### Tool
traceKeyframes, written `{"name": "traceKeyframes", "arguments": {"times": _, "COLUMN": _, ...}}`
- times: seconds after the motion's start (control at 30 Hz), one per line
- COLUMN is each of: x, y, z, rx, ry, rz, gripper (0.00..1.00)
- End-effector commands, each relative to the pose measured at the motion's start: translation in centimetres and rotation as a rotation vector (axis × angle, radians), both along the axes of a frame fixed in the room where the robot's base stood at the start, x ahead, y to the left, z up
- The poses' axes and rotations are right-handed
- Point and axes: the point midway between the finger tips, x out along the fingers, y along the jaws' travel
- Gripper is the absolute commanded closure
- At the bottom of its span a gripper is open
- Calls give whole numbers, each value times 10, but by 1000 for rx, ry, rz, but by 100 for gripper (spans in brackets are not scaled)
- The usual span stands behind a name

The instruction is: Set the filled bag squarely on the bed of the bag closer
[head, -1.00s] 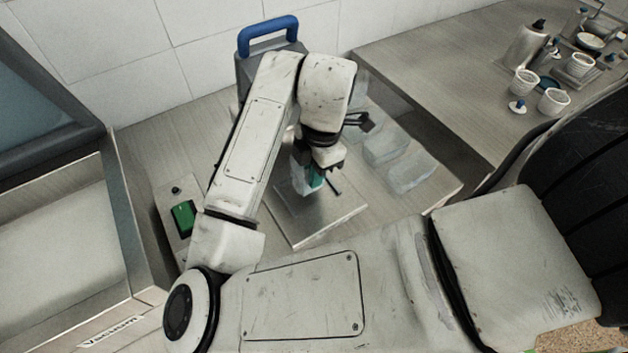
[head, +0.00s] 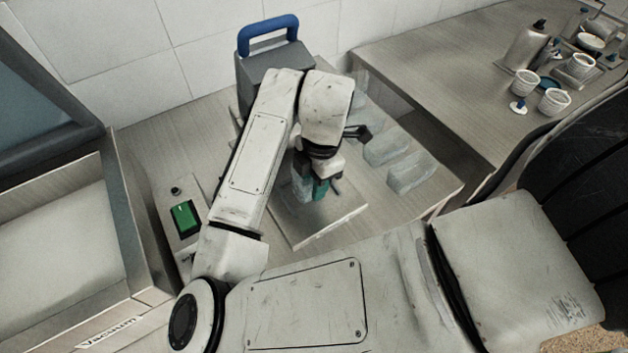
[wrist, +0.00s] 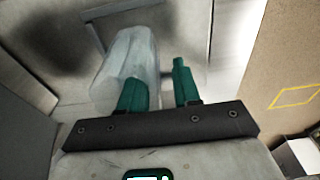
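The filled bag (head: 301,187), translucent and pale, stands on the steel bed (head: 330,225) of the bag closer, partly hidden by my gripper. In the wrist view the bag (wrist: 122,72) is upright, beside and behind my left green finger. My gripper (head: 318,186) is over the bed; its two green fingers (wrist: 160,88) are apart, with no bag clearly between them. The bag closer (head: 268,62) is a grey housing with a blue handle, behind my arm. My arm hides part of the bed, so I cannot tell how squarely the bag sits.
Several similar translucent bags (head: 409,178) stand on the counter right of the bed. A green switch (head: 185,218) is at the left. A vacuum machine (head: 125,230) stands at far left. White cups (head: 553,101) and a steel bottle (head: 527,48) are on the right counter.

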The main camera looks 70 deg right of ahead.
Motion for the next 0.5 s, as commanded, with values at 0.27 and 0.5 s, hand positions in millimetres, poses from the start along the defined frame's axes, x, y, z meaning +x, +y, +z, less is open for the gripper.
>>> {"name": "traceKeyframes", "arguments": {"times": 0.27, "x": -1, "y": -2, "z": 17, "rx": -2, "ry": -2, "rz": -3, "gripper": 68}}
{"name": "traceKeyframes", "arguments": {"times": 0.5, "x": -3, "y": -6, "z": 68, "rx": 1, "ry": -5, "rz": -4, "gripper": 68}}
